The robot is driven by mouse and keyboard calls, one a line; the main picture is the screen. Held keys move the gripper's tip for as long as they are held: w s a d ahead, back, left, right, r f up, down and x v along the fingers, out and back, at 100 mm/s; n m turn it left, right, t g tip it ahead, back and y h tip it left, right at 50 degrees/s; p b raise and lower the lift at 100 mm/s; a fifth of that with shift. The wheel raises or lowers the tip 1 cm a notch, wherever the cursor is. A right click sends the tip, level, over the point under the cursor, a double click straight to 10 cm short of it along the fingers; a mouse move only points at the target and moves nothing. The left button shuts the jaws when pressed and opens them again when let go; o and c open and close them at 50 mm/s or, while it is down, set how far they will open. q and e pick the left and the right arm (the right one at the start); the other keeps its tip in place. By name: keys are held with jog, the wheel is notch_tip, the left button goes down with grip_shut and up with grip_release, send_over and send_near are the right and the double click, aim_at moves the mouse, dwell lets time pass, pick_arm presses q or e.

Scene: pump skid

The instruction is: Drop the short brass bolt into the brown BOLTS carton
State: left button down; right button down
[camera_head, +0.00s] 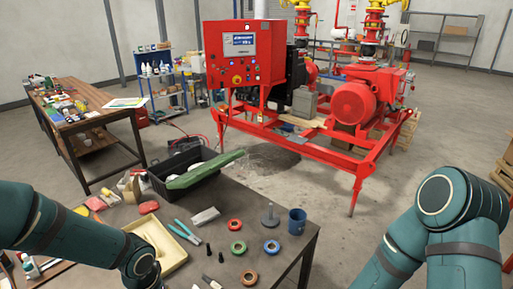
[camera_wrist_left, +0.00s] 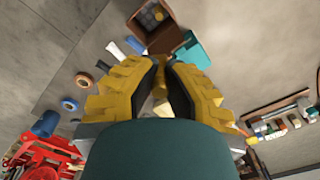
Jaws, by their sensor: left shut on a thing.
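In the left wrist view my left gripper (camera_wrist_left: 160,72) has yellow fingers with dark pads. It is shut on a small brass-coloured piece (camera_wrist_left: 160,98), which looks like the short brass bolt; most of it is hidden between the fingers. An open brown carton (camera_wrist_left: 159,25) shows beyond the fingertips, at the top of that view, with some small items inside. No lettering on it can be read. In the head view my left arm reaches in from the left, but its gripper is out of frame. My right gripper is in neither view.
A teal box (camera_wrist_left: 194,51) stands beside the carton.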

pick_arm(q)
jog(key=shift+s+a+f+b, duration=0.1)
jog(key=shift+f+b, duration=0.35)
jog(key=shift+f, duration=0.15)
notch_tip(320, 180, down, 5)
jog(key=b, duration=0.3)
jog(key=shift+r+b, duration=0.15)
jog(key=shift+b, duration=0.15)
jog(key=c, duration=1.1)
grip_release()
jog(key=shift+o, duration=0.2)
notch_tip(320, 180, up, 12)
jog(key=shift+r, duration=0.1)
